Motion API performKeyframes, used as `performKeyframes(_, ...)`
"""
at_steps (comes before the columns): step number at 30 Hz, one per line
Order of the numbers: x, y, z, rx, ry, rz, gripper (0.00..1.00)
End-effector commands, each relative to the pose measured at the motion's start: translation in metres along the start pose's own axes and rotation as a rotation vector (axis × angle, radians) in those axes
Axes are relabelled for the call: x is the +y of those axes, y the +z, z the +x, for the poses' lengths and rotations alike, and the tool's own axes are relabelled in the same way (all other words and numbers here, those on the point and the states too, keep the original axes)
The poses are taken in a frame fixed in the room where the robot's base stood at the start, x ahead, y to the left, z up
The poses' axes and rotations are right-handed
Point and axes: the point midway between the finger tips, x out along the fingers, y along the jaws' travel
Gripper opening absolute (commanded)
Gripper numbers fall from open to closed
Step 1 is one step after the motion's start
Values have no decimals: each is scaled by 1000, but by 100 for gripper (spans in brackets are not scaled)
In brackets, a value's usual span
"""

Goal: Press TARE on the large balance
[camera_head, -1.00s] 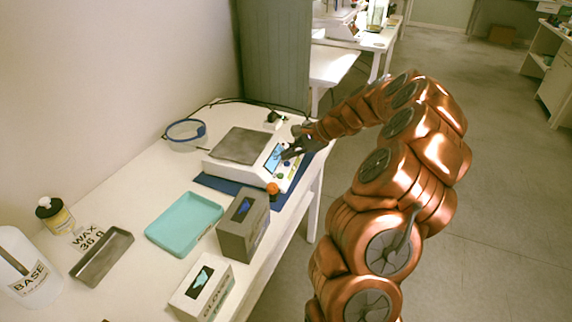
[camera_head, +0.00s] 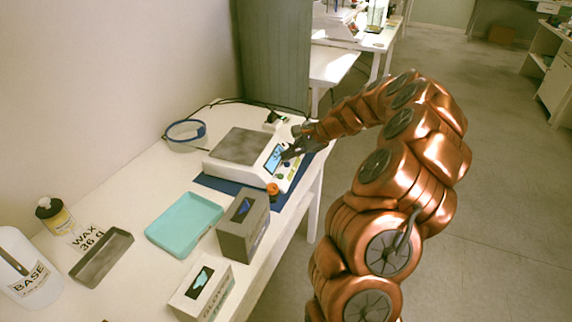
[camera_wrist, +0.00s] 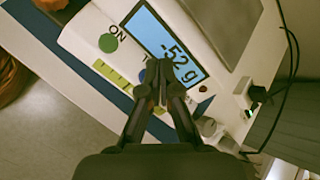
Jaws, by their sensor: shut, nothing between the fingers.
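The large balance (camera_head: 238,147) stands on a blue mat, with a grey pan and a lit screen (camera_head: 274,158). In the wrist view the screen (camera_wrist: 167,45) reads "-52 g". A green button (camera_wrist: 108,43) marked ON is beside it. A blue button (camera_wrist: 142,76) with a label starting with "T" is mostly hidden behind my fingers. My gripper (camera_wrist: 157,68) is shut and empty, its tips over the front panel at the blue button, below the screen. In the head view my gripper (camera_head: 287,157) covers part of this panel. I cannot tell whether the tips touch the button.
A blue mat (camera_head: 215,183) lies under the balance. A dark box (camera_head: 243,225), a glove box (camera_head: 201,290), a teal tray (camera_head: 185,224) and a grey tray (camera_head: 101,258) are nearer. Open floor is at right.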

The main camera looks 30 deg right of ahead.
Motion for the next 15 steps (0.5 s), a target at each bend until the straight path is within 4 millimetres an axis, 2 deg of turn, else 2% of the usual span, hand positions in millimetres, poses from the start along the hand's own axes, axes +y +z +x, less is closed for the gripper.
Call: performKeyframes(15,3,-4,7,0,0,-1,0)
